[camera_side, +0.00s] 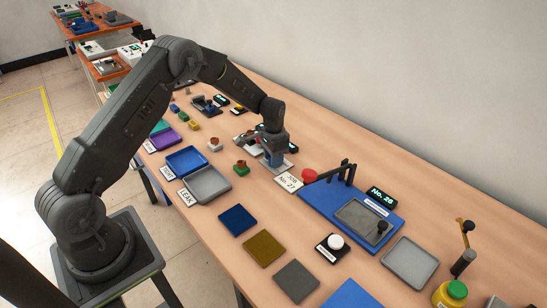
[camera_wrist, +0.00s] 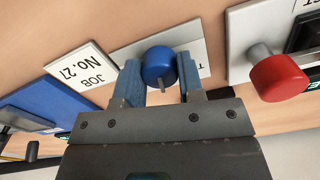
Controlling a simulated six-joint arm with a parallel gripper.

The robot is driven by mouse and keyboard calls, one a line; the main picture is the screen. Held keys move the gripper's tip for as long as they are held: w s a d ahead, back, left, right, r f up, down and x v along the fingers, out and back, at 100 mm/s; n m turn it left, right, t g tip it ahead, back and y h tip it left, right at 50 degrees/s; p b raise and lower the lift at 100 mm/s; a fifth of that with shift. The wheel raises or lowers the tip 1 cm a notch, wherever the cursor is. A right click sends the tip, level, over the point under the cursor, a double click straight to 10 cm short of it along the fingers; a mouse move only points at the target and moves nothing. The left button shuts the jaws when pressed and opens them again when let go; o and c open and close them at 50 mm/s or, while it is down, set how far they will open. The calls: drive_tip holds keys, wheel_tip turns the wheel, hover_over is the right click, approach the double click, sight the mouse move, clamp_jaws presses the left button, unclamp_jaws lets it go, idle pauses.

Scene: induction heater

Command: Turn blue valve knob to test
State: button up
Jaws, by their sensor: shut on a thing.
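The blue valve knob (camera_wrist: 159,66) is round with a small pointer on its face and sits over a pale grey plate (camera_wrist: 190,43) in the wrist view. My gripper (camera_wrist: 160,85) has its two bluish fingers on either side of the knob, shut on it. The plate carries dark lettering, mostly hidden by the fingers, so I cannot read which mark the pointer faces. In the side view my gripper (camera_side: 274,158) points down at the plate (camera_side: 281,172), and the knob is hidden there.
A red knob (camera_wrist: 278,78) on a grey plate stands close to the right in the wrist view. A "JOB No. 27" card (camera_wrist: 83,72) lies to the left. A blue board (camera_side: 310,203) with dark posts, and grey and blue trays (camera_side: 187,161), stand nearby.

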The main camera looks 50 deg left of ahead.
drive_tip(key=n, duration=0.5)
drive_tip(key=shift+n, duration=0.4)
drive_tip(key=n, duration=0.5)
drive_tip(key=shift+n, duration=0.3)
drive_tip(key=o, duration=0.9)
drive_tip(key=shift+r, duration=6.95)
